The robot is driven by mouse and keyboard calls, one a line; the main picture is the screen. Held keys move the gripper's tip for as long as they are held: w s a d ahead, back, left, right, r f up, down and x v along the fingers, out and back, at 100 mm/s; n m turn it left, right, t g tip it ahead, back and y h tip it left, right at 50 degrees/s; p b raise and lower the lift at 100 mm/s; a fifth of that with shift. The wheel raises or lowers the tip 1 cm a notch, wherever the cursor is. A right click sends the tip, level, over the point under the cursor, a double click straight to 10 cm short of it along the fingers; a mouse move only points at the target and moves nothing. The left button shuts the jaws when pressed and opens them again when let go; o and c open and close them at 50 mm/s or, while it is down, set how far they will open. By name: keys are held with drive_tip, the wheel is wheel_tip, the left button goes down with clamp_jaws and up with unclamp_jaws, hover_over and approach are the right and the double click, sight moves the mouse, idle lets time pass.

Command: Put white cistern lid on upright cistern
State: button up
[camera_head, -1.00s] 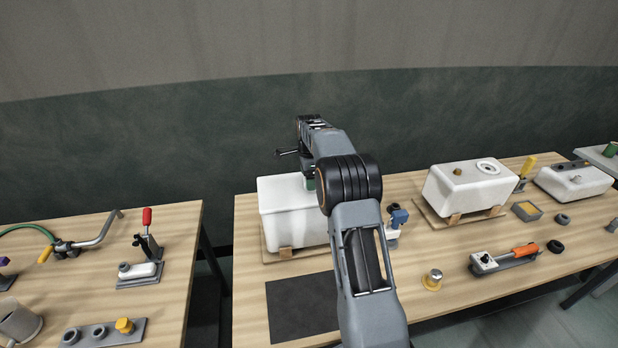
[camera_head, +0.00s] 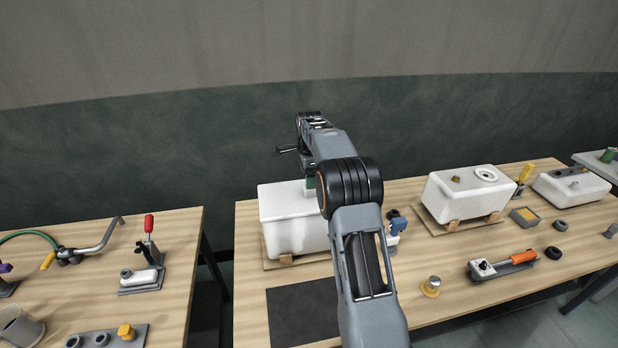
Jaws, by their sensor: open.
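A white upright cistern (camera_head: 290,232) stands on a wooden board on the middle table. Its top is closed by a flat white surface with a slightly wider edge, which looks like the white lid (camera_head: 280,197) resting on it. My arm hides the right part of both. My gripper (camera_head: 308,170) is above the right part of the lid, mostly hidden behind my own arm. It is open. I cannot tell whether its fingers touch the lid.
A second white cistern (camera_head: 467,196), with its fittings upward, stands on a board to the right. A smaller white piece (camera_head: 570,190) lies beyond it. A clamp with an orange handle (camera_head: 505,264) and a dark mat (camera_head: 302,310) lie nearer. A left table (camera_head: 185,232) holds tools.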

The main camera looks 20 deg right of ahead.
drive_tip(key=shift+r, duration=1.5)
drive_tip(key=shift+r, duration=0.1)
wheel_tip(320, 180, up, 12)
idle(0.4)
